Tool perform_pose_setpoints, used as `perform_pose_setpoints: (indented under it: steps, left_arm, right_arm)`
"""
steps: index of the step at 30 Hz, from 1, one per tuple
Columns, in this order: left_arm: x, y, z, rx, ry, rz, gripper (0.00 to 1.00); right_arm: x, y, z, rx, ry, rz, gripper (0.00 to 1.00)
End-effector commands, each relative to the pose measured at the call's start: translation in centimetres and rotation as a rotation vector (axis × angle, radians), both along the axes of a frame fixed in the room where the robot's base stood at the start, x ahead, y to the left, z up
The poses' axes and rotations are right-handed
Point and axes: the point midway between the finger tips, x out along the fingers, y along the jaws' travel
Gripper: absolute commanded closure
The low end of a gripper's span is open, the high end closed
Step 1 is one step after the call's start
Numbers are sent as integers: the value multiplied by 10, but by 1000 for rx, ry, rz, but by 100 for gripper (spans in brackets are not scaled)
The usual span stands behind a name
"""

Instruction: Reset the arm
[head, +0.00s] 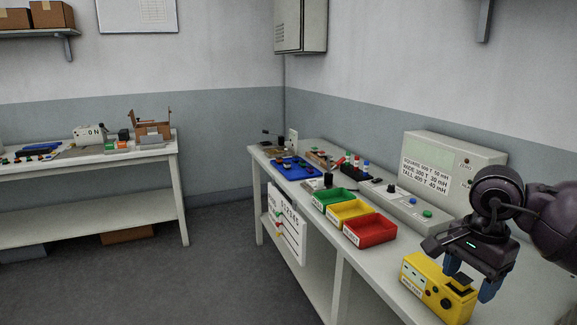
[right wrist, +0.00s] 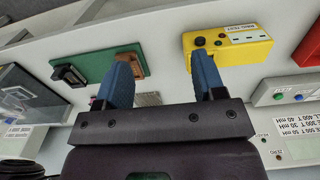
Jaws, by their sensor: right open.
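My right arm reaches in from the right in the head view. My right gripper (head: 470,278) hangs with its blue fingers pointing down, by the yellow test box (head: 438,288) on the right workbench. In the right wrist view the gripper (right wrist: 162,75) is open, with nothing between its fingers. There the yellow box (right wrist: 228,47) lies beyond the right finger, and a green board (right wrist: 95,62) with a black part and a brown part lies by the left finger. Whether a finger touches the box is unclear. My left gripper is not in view.
Green (head: 333,200), yellow (head: 351,210) and red (head: 370,228) bins line the workbench's front edge (head: 318,218). Behind them stands a grey labelled box (head: 452,160) with a button panel (head: 409,203). A blue tray (head: 293,168) lies farther back. A second bench (head: 90,158) stands at left.

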Motion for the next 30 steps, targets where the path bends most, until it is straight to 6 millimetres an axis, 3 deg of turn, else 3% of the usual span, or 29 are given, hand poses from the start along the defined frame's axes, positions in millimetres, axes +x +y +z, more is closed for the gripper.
perform_pose_setpoints:
  steps: [2, 10, 17, 21, 24, 30]
  left_arm:
    - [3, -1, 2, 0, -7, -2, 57]
    - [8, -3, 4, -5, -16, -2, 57]
    - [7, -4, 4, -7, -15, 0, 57]
    - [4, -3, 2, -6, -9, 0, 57]
    - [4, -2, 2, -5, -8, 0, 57]
    - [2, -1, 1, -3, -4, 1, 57]
  right_arm:
    - [2, 2, 0, 14, -11, -47, 37]
    - [15, 54, 11, 348, -51, -242, 37]
    - [22, 121, 55, 809, 47, -455, 37]
    - [24, 157, 80, 1119, 221, -630, 37]
    - [28, 173, 95, 1330, 391, -782, 37]
    - [47, 174, 99, 1703, 829, -1176, 37]
